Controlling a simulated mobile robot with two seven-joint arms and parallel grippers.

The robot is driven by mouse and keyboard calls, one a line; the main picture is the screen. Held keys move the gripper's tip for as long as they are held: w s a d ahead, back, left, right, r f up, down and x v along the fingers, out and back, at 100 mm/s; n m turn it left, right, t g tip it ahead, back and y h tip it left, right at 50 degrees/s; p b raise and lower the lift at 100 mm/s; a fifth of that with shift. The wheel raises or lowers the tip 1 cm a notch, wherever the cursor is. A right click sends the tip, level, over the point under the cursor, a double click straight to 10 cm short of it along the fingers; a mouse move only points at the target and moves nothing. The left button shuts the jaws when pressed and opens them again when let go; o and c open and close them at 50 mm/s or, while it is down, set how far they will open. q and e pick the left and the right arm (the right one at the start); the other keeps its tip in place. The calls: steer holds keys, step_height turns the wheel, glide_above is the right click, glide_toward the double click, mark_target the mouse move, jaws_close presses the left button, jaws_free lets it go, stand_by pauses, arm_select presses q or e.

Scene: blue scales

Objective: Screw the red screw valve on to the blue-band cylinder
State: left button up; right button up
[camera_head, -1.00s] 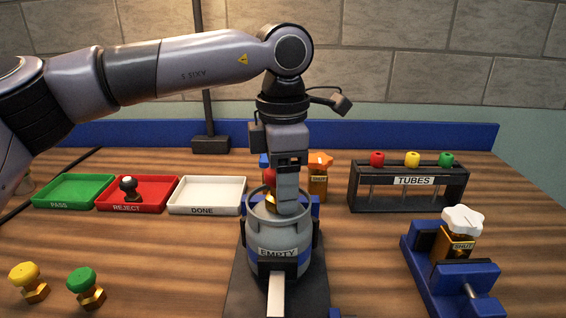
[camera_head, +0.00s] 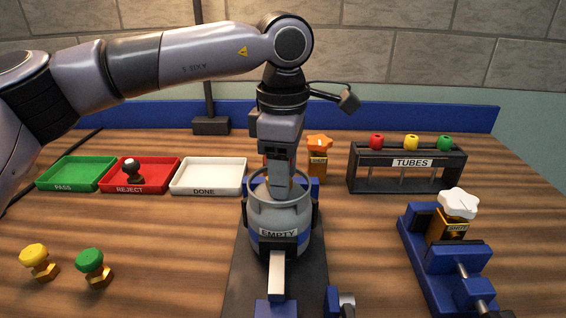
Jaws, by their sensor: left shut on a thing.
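The blue-band cylinder (camera_head: 264,214) is a grey, round tank labelled EMPTY with a collar ring on top. It stands upright in a clamp in the middle of the table. My left gripper (camera_head: 278,188) points straight down inside the collar ring, at the top of the cylinder. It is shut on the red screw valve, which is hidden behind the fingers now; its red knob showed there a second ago. I cannot tell how far the valve sits in the cylinder's neck. My right gripper is not in view.
Green (camera_head: 75,172), red (camera_head: 152,170) and white (camera_head: 208,174) trays lie at left. Yellow (camera_head: 35,255) and green (camera_head: 89,261) valves lie front left. An orange-topped valve (camera_head: 318,142) stands behind the cylinder. A TUBES rack (camera_head: 375,180) and a blue vise (camera_head: 440,262) stand at right.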

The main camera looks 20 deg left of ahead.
arm_select(q)
steer(key=m+p, duration=0.1)
steer(key=m, duration=0.4)
steer(key=shift+w+a+r, duration=0.1)
steer(key=shift+r, duration=0.05)
steer(key=shift+m+p, duration=0.55)
steer(key=shift+m, duration=2.25)
steer(key=o, duration=1.2)
steer(key=shift+w, duration=0.15)
